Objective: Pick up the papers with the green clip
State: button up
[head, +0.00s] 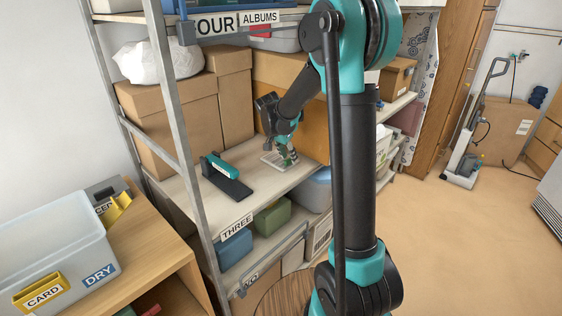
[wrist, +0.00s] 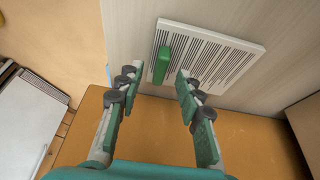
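The papers (head: 270,159) lie flat on the pale shelf board labelled THREE. In the wrist view they are a white sheet or stack (wrist: 222,50) with dark stripes. The green clip (wrist: 164,58) sits on their left part, near the edge closer to my gripper. My gripper (wrist: 156,76) is open and empty, one finger on each side of the clip, with its right fingertip over or close to the papers. The gap in height cannot be told. In the head view my gripper (head: 286,152) is just above the papers and hides part of them.
A black and teal stapler-like tool (head: 226,176) lies left of the papers on the same shelf. Cardboard boxes (head: 190,118) stand behind it. An upper shelf (head: 228,15) and a grey metal post (head: 178,110) frame the space. Bare board lies in front of the papers.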

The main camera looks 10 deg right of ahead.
jog(key=shift+w+d+f, duration=0.15)
jog(key=shift+d+f, duration=0.05)
jog(key=shift+f, duration=0.45)
jog(key=shift+c, duration=0.6)
grip_shut()
jog(key=shift+r, duration=0.2)
